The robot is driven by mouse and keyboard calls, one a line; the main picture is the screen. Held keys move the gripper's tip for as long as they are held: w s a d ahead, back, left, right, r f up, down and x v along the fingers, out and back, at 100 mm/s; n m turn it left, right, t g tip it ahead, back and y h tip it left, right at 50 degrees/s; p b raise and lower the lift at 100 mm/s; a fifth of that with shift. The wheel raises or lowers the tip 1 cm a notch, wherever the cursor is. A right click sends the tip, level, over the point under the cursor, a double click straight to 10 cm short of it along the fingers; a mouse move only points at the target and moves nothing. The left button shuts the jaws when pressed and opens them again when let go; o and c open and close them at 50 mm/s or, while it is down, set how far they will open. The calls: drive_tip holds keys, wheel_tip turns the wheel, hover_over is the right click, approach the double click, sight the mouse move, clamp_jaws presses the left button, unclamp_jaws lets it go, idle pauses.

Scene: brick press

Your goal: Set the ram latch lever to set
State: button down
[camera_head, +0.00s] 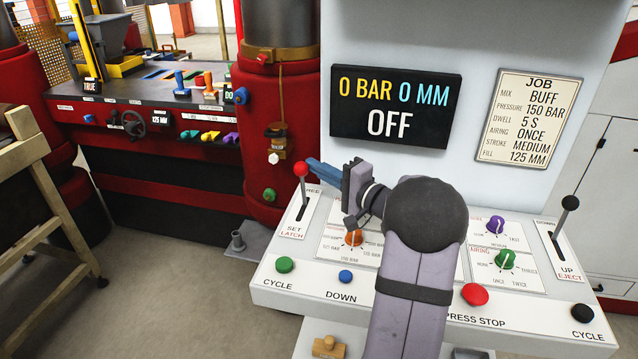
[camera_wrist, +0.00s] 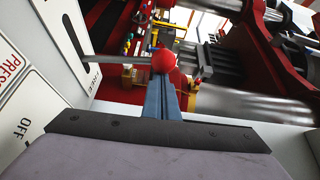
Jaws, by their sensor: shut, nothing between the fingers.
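The ram latch lever has a red ball knob (camera_head: 300,169) on a thin grey rod, rising from a slot at the console's left end. "SET LATCH" is printed below the slot; the label at its far end is partly hidden. The rod's foot looks nearer the far end, though this is hard to judge. My gripper (camera_head: 314,166) has its blue fingers shut and empty, pointing left, with the tips right beside the red knob. In the wrist view the red knob (camera_wrist: 163,61) sits just beyond the fingertips (camera_wrist: 161,80); whether they touch is unclear.
My arm crosses the console (camera_head: 275,296), hiding part of its dials. An orange dial (camera_head: 353,238) lies below my gripper. Green (camera_head: 285,265) and blue (camera_head: 345,276) buttons line the front. A black-knobbed lever (camera_head: 569,203) stands right. The display (camera_head: 394,109) reads OFF.

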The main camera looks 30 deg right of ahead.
drive_tip(key=shift+n+t, duration=0.4)
drive_tip(key=shift+n, duration=0.2)
drive_tip(key=s+a+b, duration=0.1)
drive_tip(key=b, duration=0.4)
drive_tip(key=s+a+f+b, duration=0.1)
drive_tip(key=s+a+b, duration=0.1)
drive_tip(key=b, duration=0.4)
drive_tip(key=shift+s+a+f, duration=0.2)
drive_tip(key=shift+s+a, duration=0.05)
drive_tip(key=shift+s, duration=0.05)
drive_tip(key=shift+r, duration=0.15)
drive_tip(key=shift+w+d+r, duration=0.3)
drive_tip(key=shift+d+r, duration=0.1)
drive_tip(key=shift+d, duration=0.1)
drive_tip(key=b, duration=0.2)
approach(307, 173)
drive_tip(key=d, duration=0.2)
drive_tip(key=s+d, duration=0.1)
drive_tip(key=shift+f, duration=0.4)
